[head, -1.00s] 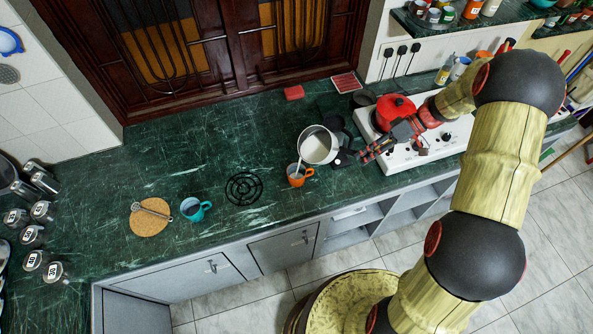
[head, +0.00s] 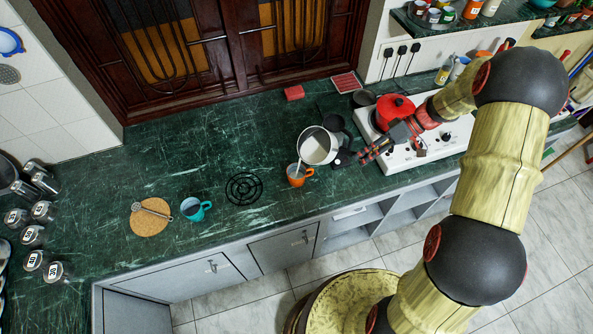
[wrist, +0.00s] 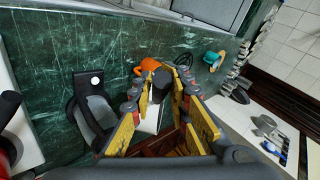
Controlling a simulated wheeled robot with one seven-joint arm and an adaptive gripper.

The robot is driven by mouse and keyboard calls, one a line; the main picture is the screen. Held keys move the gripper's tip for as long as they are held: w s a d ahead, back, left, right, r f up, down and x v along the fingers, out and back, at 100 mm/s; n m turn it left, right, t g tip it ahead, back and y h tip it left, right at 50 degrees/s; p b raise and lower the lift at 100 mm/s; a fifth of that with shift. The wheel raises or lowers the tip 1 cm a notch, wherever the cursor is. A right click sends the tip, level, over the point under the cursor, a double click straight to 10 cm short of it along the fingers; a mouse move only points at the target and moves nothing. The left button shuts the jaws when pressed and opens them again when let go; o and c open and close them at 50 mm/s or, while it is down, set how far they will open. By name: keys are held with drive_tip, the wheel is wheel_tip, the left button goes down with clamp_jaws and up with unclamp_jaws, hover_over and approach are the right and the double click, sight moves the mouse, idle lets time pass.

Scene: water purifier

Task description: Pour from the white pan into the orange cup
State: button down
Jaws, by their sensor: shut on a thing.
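The white pan (head: 322,150) is tilted to the left above the green counter in the head view, with pale liquid inside. A pale stream (head: 298,164) runs from its lip down into the orange cup (head: 299,178), which stands upright just below. The cup also shows in the wrist view (wrist: 147,65), partly hidden. My gripper (head: 366,155) is shut on the pan's handle, to the right of the pan. In the wrist view the yellow fingers of my gripper (wrist: 163,110) close around it, and most of the pan is hidden there.
A teal cup (head: 194,209) and a round cork mat (head: 150,222) with a metal utensil are to the left. A black trivet (head: 244,188) lies left of the orange cup. A white stove (head: 428,152) with a red pot (head: 396,108) is to the right.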

drive_tip(key=shift+s+a+r+t+h+p, duration=0.1)
drive_tip(key=shift+s+a+t+h+p, duration=0.25)
drive_tip(key=shift+a+h, duration=0.3)
drive_tip(key=shift+s+a+r+t+h+p, duration=0.1)
drive_tip(key=shift+s+a+t+h+p, duration=0.05)
drive_tip(key=shift+s+a+t+h, duration=0.4)
idle(3.0)
drive_tip(key=w+d+m+g+y+b, duration=0.1)
drive_tip(key=w+d+g+y, duration=0.4)
drive_tip(key=w+d+y, duration=0.3)
drive_tip(key=shift+d+r+m+y, duration=0.25)
drive_tip(key=shift+d+y, duration=0.35)
drive_tip(key=shift+d, duration=1.25)
drive_tip(key=shift+w+f, duration=0.1)
drive_tip(key=shift+f, duration=0.1)
